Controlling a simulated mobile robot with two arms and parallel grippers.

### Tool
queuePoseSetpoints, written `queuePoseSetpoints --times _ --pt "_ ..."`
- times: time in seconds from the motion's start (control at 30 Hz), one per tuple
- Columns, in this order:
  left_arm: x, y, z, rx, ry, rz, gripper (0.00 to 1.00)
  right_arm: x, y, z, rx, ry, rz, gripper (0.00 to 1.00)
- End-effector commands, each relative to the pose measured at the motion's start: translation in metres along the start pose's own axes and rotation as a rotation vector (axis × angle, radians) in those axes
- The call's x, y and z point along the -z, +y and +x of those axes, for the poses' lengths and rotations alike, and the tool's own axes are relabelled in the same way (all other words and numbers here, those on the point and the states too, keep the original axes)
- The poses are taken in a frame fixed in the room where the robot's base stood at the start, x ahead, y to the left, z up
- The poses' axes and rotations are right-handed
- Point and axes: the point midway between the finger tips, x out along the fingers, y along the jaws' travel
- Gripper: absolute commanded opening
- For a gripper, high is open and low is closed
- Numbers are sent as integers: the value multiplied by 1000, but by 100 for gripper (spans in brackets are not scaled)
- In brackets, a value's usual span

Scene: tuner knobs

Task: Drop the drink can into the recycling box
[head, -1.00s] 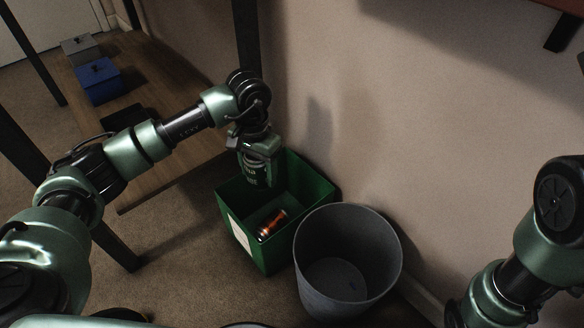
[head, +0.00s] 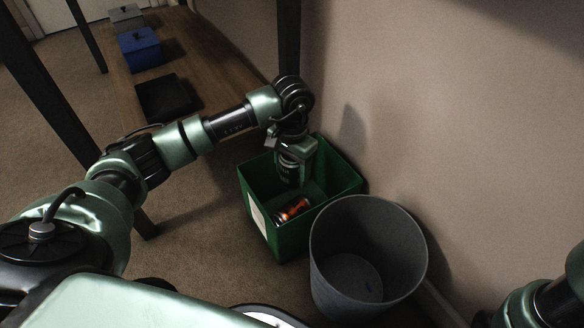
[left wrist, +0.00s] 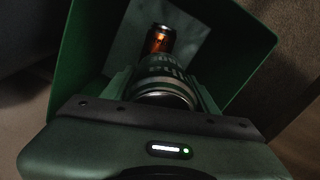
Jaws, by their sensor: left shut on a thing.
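My left gripper (head: 295,150) is shut on a dark green drink can (head: 288,170). It holds the can upright, over and partly inside the opening of the green recycling box (head: 285,243). In the left wrist view the held can (left wrist: 165,84) shows between the fingers, with the box (left wrist: 78,75) around and below it. An orange and black can (head: 292,209) lies on its side on the box floor and also shows in the left wrist view (left wrist: 158,40). Of my right arm only a part shows at the lower right; its gripper is out of view.
A wall is behind both. A low wooden shelf with a blue box (head: 139,48), a grey box (head: 125,17) and a black flat thing (head: 166,98) is to the left. A dark table leg (head: 288,45) stands behind my left gripper.

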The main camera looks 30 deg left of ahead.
Motion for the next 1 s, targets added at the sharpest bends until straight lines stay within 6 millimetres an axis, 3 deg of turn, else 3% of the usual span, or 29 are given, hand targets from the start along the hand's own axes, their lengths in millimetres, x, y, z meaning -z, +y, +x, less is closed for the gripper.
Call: queuePoseSetpoints --times 0.23,0.27,0.33,0.37,0.77,1.0 --pt "0 0 1 0 1 -1 21 0 0 -1 1 1 0 36" --pt "0 0 1 0 0 -1 61 0 0 -1 1 1 0 36" --pt "0 0 1 0 0 -1 81 0 0 -1 1 1 0 36" --pt "0 0 1 0 0 -1 84 0 0 -1 1 1 0 36" --pt "0 0 -4 0 1 -1 84 -1 0 3 1 1 0 36" --pt "1 -1 -39 1 2 -2 84 -9 5 25 1 0 0 36"
